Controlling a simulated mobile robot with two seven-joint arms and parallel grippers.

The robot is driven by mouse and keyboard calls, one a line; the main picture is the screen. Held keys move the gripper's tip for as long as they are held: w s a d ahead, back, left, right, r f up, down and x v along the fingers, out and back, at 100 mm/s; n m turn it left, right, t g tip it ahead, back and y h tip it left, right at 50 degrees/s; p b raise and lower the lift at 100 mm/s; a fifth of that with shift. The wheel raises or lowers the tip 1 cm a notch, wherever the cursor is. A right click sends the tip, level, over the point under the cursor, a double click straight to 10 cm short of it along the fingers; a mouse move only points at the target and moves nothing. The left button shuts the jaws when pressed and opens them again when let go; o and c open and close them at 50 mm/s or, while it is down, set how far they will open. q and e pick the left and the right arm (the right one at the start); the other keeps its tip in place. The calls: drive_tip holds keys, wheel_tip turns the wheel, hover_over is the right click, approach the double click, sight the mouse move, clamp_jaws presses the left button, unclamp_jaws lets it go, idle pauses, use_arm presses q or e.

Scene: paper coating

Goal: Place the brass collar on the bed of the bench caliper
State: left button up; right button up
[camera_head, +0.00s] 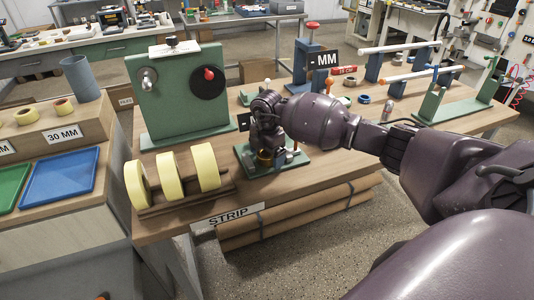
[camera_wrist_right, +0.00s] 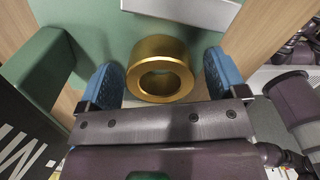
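The brass collar (camera_wrist_right: 161,70) is a thick gold ring in the right wrist view, with its open end facing the camera. It appears to rest on the green bed (camera_wrist_right: 98,22) of the bench caliper. My right gripper (camera_wrist_right: 161,82) has its blue fingertips on either side of the collar, with a gap visible on each side. In the head view the caliper's green base (camera_head: 290,163) sits near the front edge of the bench. My right gripper (camera_head: 265,150) points down over it and hides much of it. A bit of the collar (camera_head: 264,156) shows below the gripper. My left gripper is out of view.
A rack with yellow tape rolls (camera_head: 170,178) stands left of the caliper, with a green machine (camera_head: 178,92) behind it. A grey metal piece (camera_wrist_right: 190,10) and a green block (camera_wrist_right: 45,70) flank the collar. A rod stand (camera_head: 430,105) is at right.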

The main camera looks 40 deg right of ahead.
wheel_tip(320, 180, up, 12)
drive_tip(key=p, duration=0.1)
drive_tip(key=shift+r, duration=0.2)
idle(0.4)
